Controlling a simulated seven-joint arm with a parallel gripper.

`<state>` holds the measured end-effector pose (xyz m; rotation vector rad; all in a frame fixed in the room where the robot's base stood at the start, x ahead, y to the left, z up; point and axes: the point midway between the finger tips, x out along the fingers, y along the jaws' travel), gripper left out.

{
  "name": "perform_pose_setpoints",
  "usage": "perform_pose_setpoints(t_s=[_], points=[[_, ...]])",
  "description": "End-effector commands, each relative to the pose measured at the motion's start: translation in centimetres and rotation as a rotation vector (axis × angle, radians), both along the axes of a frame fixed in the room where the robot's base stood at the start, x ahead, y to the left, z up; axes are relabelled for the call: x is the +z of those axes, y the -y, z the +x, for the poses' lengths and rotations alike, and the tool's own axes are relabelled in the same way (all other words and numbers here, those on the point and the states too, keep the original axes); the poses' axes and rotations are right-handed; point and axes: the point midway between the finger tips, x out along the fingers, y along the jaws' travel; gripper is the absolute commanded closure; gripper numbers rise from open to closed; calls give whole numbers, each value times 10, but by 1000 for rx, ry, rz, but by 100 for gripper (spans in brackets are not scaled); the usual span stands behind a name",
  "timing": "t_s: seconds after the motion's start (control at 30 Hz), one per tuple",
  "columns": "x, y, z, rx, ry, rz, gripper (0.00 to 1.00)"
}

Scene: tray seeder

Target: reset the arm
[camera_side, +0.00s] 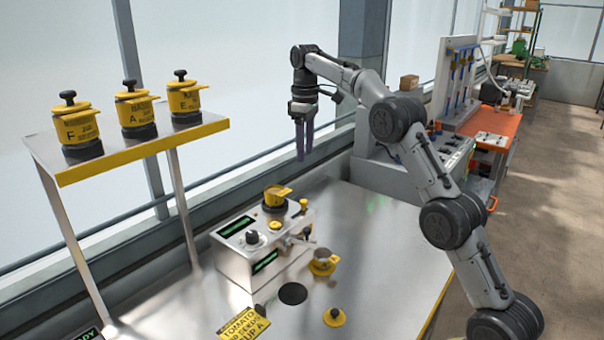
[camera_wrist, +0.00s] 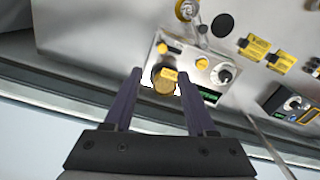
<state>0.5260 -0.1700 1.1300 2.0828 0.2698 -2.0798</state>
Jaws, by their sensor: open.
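My gripper (camera_side: 304,140) hangs in the air, pointing down, above and behind the seeder machine. Its two purple fingers are apart with nothing between them; in the wrist view the gripper (camera_wrist: 160,76) is also open. The machine (camera_side: 232,262) is a silver box with a dark knob and green displays. A yellow-and-dark canister (camera_side: 274,202) sits on its top. The canister also shows in the wrist view (camera_wrist: 163,84), seen beyond the fingertips and apart from them.
Three yellow labelled canisters, one of them marked F (camera_side: 78,128), stand on a raised shelf (camera_side: 150,147) at left. A yellow cup (camera_side: 323,263), a black disc (camera_side: 292,293), a yellow lid with a knob (camera_side: 334,317) and a tomato label (camera_side: 243,324) lie on the bench (camera_side: 390,245). Windows stand behind.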

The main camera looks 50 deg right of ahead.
Motion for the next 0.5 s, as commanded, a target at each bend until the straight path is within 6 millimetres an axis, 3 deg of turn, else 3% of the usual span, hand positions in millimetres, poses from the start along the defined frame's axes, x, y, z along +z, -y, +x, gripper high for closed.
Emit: perform_pose_setpoints(t_s=[0.13, 0.27, 0.4, 0.5], points=[[7, -6, 0, 10, 13, -4, 44], [51, -22, -9, 34, 83, -25, 44], [99, -53, -44, 73, 134, -38, 44], [124, -73, -74, 93, 167, -44, 44]])
